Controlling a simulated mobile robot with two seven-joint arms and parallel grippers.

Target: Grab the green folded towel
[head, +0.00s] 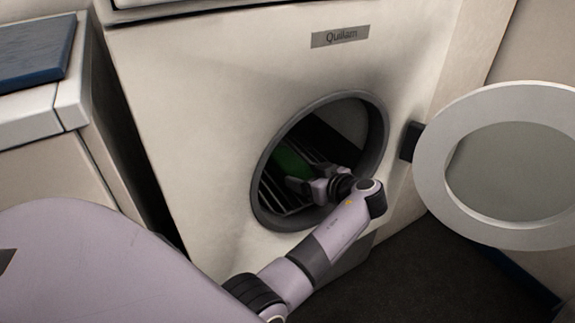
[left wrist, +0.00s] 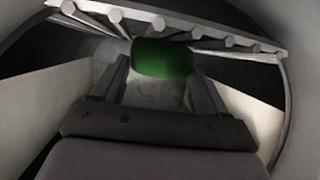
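The green folded towel (head: 291,164) lies inside the round drum opening of the white machine, on or against a slatted rack; I cannot tell which. In the left wrist view the towel (left wrist: 162,58) appears as a rounded green bundle just ahead of the fingertips. My left gripper (head: 300,184) reaches into the opening, close to the towel. In the left wrist view the gripper (left wrist: 160,72) has its two fingers apart, one to each side of the towel's near edge. Whether they touch it is unclear. My right gripper is not in view.
The machine's opening has a dark rim (head: 263,215) close around my left arm. Its round door (head: 433,160) stands open at the right. Pale slats (left wrist: 200,40) cross the drum behind the towel. A white cabinet (head: 50,165) with a blue mat (head: 35,50) stands at the left.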

